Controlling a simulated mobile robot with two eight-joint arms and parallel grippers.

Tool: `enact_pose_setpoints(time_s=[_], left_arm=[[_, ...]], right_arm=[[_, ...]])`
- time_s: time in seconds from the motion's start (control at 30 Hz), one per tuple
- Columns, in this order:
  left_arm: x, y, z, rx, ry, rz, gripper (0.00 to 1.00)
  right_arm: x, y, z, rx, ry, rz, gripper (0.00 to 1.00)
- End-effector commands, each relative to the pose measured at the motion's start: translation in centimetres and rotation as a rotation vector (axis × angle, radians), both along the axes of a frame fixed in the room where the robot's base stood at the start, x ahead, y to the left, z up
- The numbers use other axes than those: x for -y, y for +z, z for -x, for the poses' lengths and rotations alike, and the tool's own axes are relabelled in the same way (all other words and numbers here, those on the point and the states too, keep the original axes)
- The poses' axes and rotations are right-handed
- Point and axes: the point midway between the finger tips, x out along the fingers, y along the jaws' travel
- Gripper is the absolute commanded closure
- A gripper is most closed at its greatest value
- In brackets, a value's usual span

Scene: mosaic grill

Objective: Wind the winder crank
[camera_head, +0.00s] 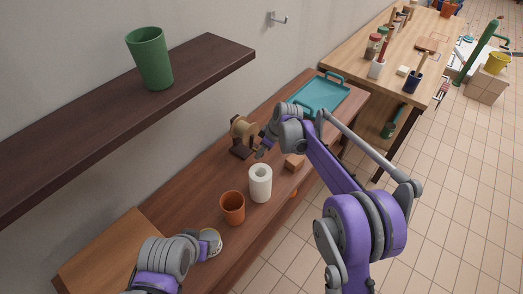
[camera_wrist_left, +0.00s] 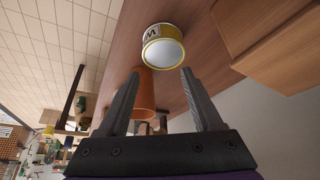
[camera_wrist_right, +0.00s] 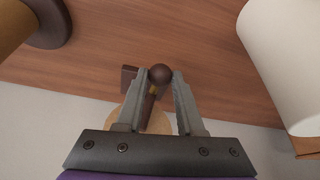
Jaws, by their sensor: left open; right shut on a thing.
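The winder (camera_head: 242,130) stands on the brown bench against the wall, with a tan spool on a dark stand. My right gripper (camera_head: 260,150) is beside it, on the side nearer the paper roll. In the right wrist view the crank's dark round knob (camera_wrist_right: 159,74) sits between the fingertips of my right gripper (camera_wrist_right: 158,80), which is shut on it. A tan round part (camera_wrist_right: 145,118) shows behind the fingers, mostly hidden. My left gripper (camera_wrist_left: 158,76) is open and empty, with a yellow-and-white tin (camera_wrist_left: 163,46) just beyond its fingertips.
A white paper roll (camera_head: 260,183) and an orange cup (camera_head: 232,207) stand on the bench nearer me. A wooden block (camera_head: 294,162) lies by my right arm, and a teal tray (camera_head: 320,94) is farther back. A shelf with a green cup (camera_head: 150,58) overhangs at left.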

Motion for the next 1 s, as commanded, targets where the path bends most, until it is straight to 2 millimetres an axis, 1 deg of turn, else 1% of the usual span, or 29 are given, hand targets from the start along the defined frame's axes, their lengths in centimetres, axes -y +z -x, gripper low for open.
enact_pose_setpoints(time_s=[0.83,1.0], left_arm=[[0.00,0.00,0.00,0.000,0.000,0.000,0.33],[0.00,-0.16,0.05,-0.001,0.000,0.000,0.33]], right_arm=[[0.02,0.05,-0.03,0.002,-0.001,0.001,1.00],[0.02,0.03,-0.08,0.025,0.000,0.015,1.00]])
